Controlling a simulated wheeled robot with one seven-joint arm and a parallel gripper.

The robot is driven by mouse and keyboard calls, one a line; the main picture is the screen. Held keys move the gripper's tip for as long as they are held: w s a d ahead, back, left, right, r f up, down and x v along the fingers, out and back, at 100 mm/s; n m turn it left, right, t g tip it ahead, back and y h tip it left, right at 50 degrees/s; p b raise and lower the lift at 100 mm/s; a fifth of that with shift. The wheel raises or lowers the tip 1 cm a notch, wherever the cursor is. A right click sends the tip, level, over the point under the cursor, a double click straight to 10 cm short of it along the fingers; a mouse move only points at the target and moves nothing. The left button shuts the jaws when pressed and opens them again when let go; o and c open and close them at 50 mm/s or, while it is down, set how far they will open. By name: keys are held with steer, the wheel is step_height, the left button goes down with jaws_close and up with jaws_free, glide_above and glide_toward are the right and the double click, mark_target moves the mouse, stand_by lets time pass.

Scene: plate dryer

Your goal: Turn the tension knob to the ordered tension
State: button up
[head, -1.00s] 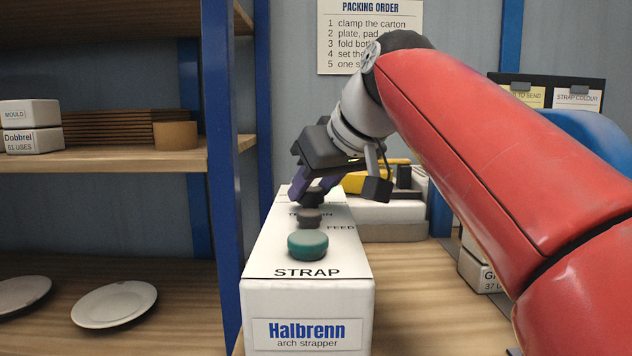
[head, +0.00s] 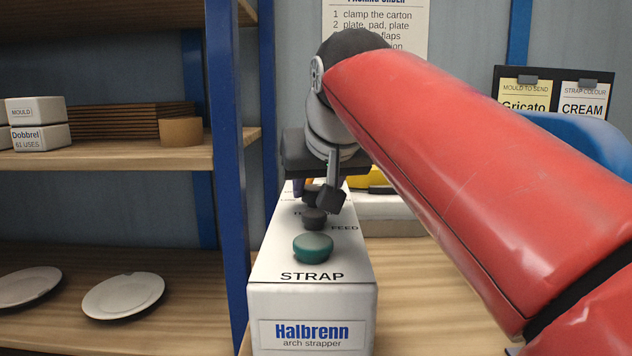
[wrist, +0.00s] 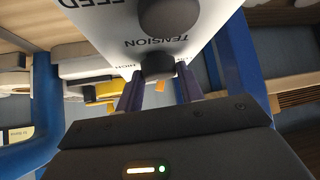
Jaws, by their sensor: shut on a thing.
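The white Halbrenn arch strapper (head: 312,295) stands on the bench with a row of knobs on top. The green STRAP knob (head: 313,248) is nearest, and the dark FEED knob (head: 314,218) is behind it. The dark tension knob (head: 312,195) is farther back, partly hidden by my wrist. In the wrist view the tension knob (wrist: 158,66) sits beside the TENSION lettering, between the purple fingers of my gripper (wrist: 159,74), which is shut on it. The scale lettering beyond is partly covered, and I cannot read the knob's setting.
A shelf (head: 120,160) with cartons and plates stands at the left, its blue post (head: 227,170) close to the strapper. Order cards (head: 552,95) at the right read "Gricato" and "CREAM". A yellow object (head: 369,178) lies behind the strapper.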

steer(key=o, duration=1)
steer(key=v, duration=0.6)
steer(key=shift+s+r+p, duration=0.25)
steer(key=shift+r+p, duration=0.05)
steer(key=shift+p, duration=0.1)
steer(key=shift+s+d+r, duration=0.15)
steer(key=shift+s+r, duration=0.2)
steer(key=shift+s, duration=0.05)
